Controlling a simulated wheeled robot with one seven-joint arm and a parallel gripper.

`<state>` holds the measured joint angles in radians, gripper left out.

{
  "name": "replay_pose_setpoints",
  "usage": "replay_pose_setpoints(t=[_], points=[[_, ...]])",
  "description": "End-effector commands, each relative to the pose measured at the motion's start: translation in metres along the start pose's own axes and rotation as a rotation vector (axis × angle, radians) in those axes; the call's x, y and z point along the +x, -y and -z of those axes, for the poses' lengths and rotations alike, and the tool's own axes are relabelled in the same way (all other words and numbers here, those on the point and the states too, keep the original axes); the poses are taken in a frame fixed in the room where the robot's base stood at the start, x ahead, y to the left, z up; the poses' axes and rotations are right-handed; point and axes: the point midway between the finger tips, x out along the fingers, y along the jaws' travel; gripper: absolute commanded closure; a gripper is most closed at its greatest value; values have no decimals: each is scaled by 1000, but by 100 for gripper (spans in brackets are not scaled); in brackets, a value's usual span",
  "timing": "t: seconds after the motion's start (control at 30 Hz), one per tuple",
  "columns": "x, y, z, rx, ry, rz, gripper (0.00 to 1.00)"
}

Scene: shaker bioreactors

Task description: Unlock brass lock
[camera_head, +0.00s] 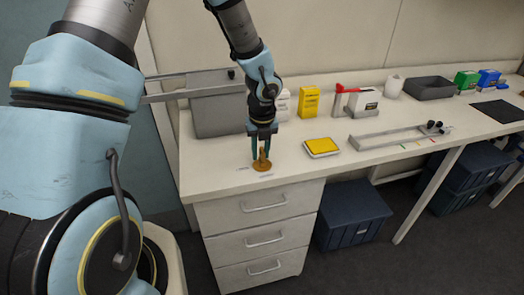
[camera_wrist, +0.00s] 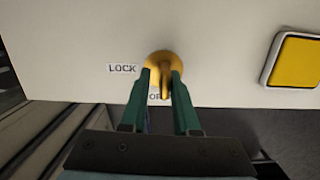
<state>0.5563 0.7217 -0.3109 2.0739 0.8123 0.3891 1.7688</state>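The brass lock (camera_head: 262,166) is a round base with an upright lever, near the front edge of the white bench in the head view. In the wrist view the brass lock (camera_wrist: 158,58) has its lever pointing down the picture, over a partly hidden label (camera_wrist: 154,97). A "LOCK" label (camera_wrist: 122,69) lies left of the base. My gripper (camera_head: 260,153) points down at the lock. In the wrist view my gripper (camera_wrist: 163,76) has its green fingers apart, one on each side of the lever; firm contact is not clear.
A yellow-topped pad (camera_head: 322,147) lies right of the lock, with a metal rail (camera_head: 385,138) beyond it. A grey box (camera_head: 215,112) stands behind at left. A yellow carton (camera_head: 309,101) stands at the back. Drawers (camera_head: 262,205) are below the bench edge.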

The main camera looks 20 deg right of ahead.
Motion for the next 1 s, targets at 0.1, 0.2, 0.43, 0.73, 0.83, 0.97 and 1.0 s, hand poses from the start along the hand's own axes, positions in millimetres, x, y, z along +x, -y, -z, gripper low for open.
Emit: replay_pose_setpoints(t=[0.1, 0.2, 0.43, 0.73, 0.83, 0.97, 1.0], points=[[4, 2, 4, 4, -8, 3, 51], [4, 3, 4, 5, -8, 5, 51], [3, 4, 3, 5, -5, 8, 51], [-4, 4, 1, 1, 1, 9, 51], [-16, 4, 0, 0, 2, 11, 51], [-42, 3, 0, 0, 4, 12, 51], [-50, 3, 0, 0, 3, 11, 51]])
